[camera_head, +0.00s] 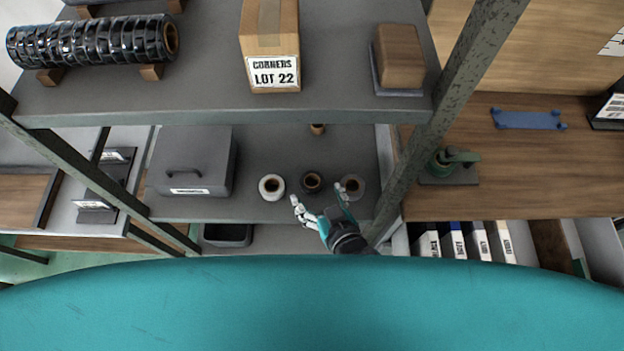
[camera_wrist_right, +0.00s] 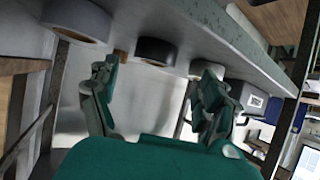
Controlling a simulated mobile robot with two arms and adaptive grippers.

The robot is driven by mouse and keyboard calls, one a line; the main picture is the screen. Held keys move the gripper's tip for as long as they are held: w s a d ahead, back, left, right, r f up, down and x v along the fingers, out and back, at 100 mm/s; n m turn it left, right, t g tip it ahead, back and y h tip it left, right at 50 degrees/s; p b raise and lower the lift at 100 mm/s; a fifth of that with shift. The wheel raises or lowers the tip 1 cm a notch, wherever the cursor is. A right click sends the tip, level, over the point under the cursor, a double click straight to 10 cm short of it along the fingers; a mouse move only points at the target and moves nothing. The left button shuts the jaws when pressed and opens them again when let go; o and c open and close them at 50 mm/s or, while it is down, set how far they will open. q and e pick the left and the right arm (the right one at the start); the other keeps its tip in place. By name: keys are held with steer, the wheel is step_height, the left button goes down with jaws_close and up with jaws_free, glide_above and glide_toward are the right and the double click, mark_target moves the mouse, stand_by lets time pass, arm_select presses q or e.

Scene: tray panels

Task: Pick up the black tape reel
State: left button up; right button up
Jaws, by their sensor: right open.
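The black tape reel (camera_head: 312,182) lies on the lower shelf, between a white reel (camera_head: 271,187) and a grey reel (camera_head: 353,187). In the right wrist view the black reel (camera_wrist_right: 157,51) shows just beyond my fingers, with the grey reel (camera_wrist_right: 75,20) to its left. My right gripper (camera_head: 318,196) is open at the front of the shelf. Its fingers are spread to either side of the black reel's line, and no reel is held. One fingertip overlaps the grey reel in the head view. Whether it touches is unclear. My left gripper is out of view.
A grey lidded case (camera_head: 192,162) stands left of the reels. The upper shelf (camera_head: 200,105) overhangs, holding a carton marked LOT 22 (camera_head: 270,45). A metal post (camera_head: 425,130) rises right of my gripper. A small brown item (camera_head: 317,129) sits behind the black reel.

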mark_target(310, 177)
steer(key=shift+w+a+f+p, duration=0.1)
steer(key=shift+w+p, duration=0.25)
steer(key=shift+w, duration=0.45)
steer(key=x, duration=0.3)
steer(key=shift+w, duration=0.3)
steer(key=shift+w+f, duration=0.15)
steer(key=shift+c, duration=0.8)
steer(key=c, duration=1)
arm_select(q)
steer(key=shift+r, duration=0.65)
arm_select(e)
steer(key=shift+c, duration=0.2)
